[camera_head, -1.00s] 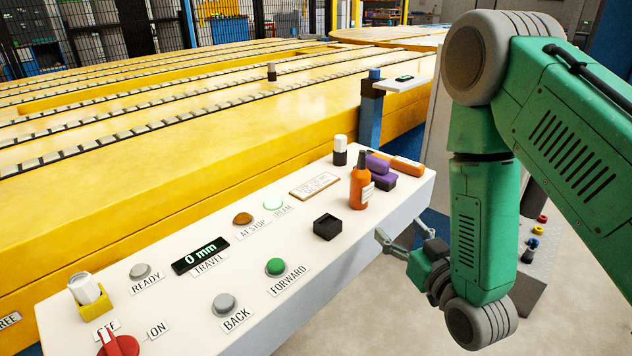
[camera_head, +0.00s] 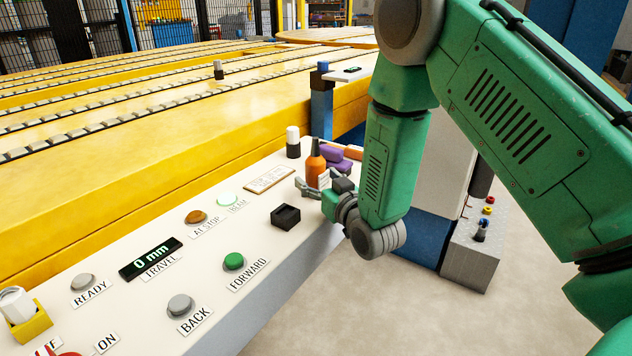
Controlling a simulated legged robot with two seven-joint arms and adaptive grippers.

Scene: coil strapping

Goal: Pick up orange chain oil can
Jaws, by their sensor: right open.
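The orange chain oil can (camera_head: 315,165) stands upright on the white control panel (camera_head: 215,275), with a dark nozzle on top and a pale label on its side. My right gripper (camera_head: 310,184) is open at the can's lower front. One finger reaches past the can's left side; the other is near its label. Whether the fingers touch the can cannot be told. The can's base is partly hidden by the gripper. My left gripper is not in view.
A purple block pair (camera_head: 335,158) and an orange object (camera_head: 353,153) lie just right of the can. A white-topped black cylinder (camera_head: 293,142) stands behind it. A black open box (camera_head: 286,216) is in front, left of my gripper. The yellow conveyor (camera_head: 150,130) runs behind.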

